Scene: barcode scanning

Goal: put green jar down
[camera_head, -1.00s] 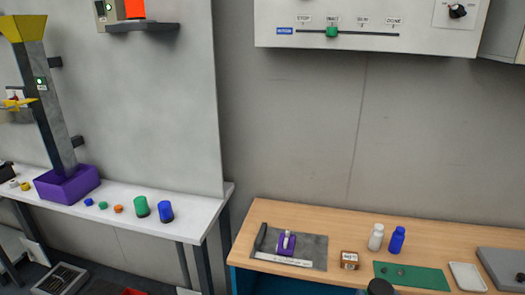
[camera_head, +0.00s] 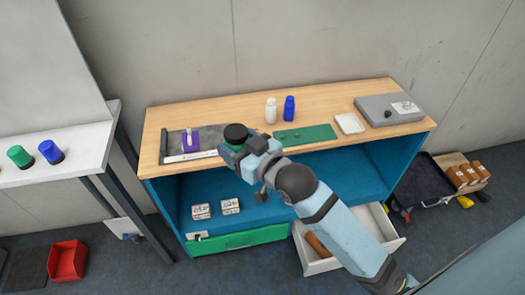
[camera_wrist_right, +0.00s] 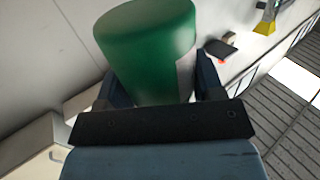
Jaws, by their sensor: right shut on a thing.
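The jar fills the upper middle of the right wrist view (camera_wrist_right: 148,45), between the two fingers of my right gripper (camera_wrist_right: 162,86). I cannot tell whether the jar touches the tabletop. A pale patch shows on its side in the wrist view. My left gripper is not in view.
A purple item (camera_head: 190,139) on a dark mat stands left of the jar. White (camera_head: 271,111) and blue (camera_head: 289,108) bottles stand behind. A green mat (camera_head: 318,132), white tray (camera_head: 349,124) and grey device (camera_head: 378,109) lie right. A white drawer (camera_head: 318,264) is open below.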

